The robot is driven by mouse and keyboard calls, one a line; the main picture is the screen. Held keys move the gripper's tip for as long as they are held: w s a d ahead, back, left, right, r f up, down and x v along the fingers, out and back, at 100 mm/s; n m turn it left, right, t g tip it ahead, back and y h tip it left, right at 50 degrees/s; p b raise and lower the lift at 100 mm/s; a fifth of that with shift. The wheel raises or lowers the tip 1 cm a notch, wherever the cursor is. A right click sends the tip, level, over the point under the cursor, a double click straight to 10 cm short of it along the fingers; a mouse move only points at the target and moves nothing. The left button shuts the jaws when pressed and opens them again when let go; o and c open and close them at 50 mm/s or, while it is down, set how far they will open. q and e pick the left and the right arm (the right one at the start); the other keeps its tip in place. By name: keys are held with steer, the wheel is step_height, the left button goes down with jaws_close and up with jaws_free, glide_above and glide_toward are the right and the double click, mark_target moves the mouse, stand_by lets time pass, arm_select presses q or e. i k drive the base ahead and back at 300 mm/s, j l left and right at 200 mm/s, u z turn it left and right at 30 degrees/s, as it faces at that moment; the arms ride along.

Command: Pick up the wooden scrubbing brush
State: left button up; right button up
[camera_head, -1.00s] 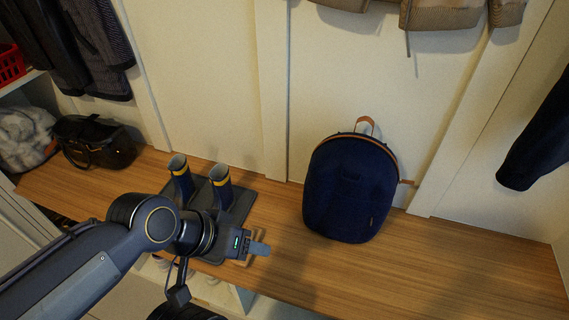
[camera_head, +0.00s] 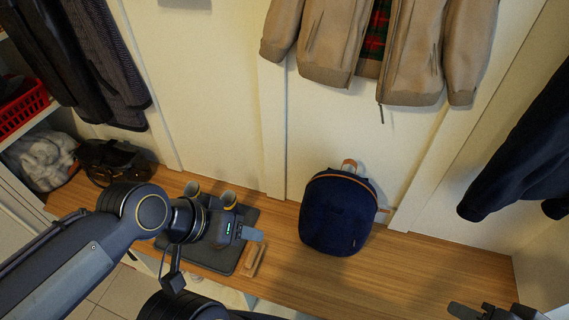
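The wooden scrubbing brush (camera_head: 254,260) appears as a small light-brown block on the bench. It lies beside the right edge of the dark boot mat (camera_head: 225,264). My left gripper (camera_head: 252,235) is just behind the brush in the picture and seems to be above the bench. Its fingers overlap in this view, so I cannot tell whether they are open. The brush shows apart from the fingers. My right gripper (camera_head: 482,312) is partly in view at the bottom right edge, away from the brush. Its finger opening is not clear.
Two boots (camera_head: 229,199) stand on the mat, partly behind my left arm. A navy backpack (camera_head: 338,214) stands on the wooden bench (camera_head: 420,268) to the right. A black bag (camera_head: 112,163) is at the left. Jackets hang above. The bench right of the backpack is clear.

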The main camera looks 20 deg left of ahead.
mark_target(248, 269)
steer(key=k+u, duration=0.1)
steer(key=u, duration=1.05)
